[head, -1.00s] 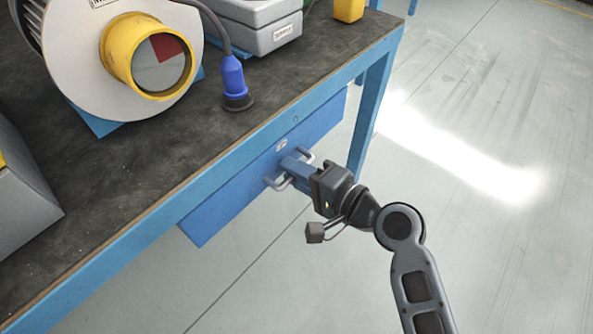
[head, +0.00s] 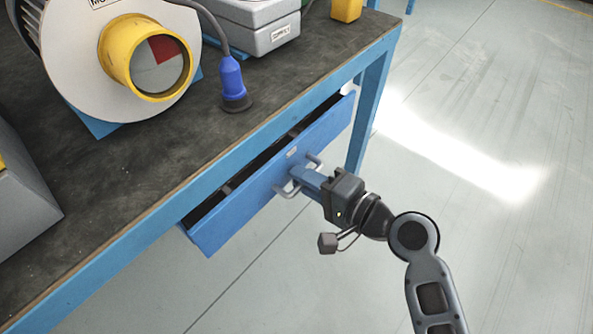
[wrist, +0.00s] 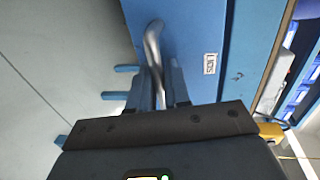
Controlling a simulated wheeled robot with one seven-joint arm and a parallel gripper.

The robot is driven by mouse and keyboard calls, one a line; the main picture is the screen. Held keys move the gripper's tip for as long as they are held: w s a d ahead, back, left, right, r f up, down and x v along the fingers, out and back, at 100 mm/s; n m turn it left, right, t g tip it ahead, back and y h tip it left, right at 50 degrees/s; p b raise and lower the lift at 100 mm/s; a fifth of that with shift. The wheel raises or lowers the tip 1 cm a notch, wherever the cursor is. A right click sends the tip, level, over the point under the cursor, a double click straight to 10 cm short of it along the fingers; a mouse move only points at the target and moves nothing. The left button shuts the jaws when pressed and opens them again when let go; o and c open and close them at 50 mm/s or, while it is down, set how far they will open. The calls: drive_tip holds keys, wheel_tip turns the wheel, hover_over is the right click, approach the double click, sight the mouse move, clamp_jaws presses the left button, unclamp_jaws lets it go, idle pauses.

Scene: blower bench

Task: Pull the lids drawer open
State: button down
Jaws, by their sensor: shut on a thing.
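The blue lids drawer (head: 270,190) under the bench stands partly open, with a dark gap between its front and the bench edge. Its front carries a small label (wrist: 210,64) reading "LIDS" in the wrist view. A grey bar handle (wrist: 154,45) is fixed to the front; it also shows in the head view (head: 288,190). My gripper (head: 306,181) is shut on the handle, its blue fingers on either side of the bar in the wrist view (wrist: 161,88). The drawer's inside is mostly hidden.
The bench (head: 130,180) carries a blower with a yellow ring (head: 150,57), a blue plug-like piece (head: 232,82) on a cable, a grey box (head: 262,25) and a yellow block (head: 347,9). A blue bench leg (head: 368,115) stands right of the drawer. The floor in front is clear.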

drive_tip(key=f+v, duration=0.3)
drive_tip(key=v, duration=1.2)
drive_tip(key=shift+s+d+p, duration=0.35)
drive_tip(key=shift+d+p, duration=0.05)
drive_tip(key=shift+d, duration=0.1)
drive_tip(key=c, duration=1.3)
unclamp_jaws()
drive_tip(key=shift+c, duration=0.2)
drive_tip(key=p+v, duration=0.1)
drive_tip(key=v, duration=0.7)
drive_tip(key=shift+w, duration=0.1)
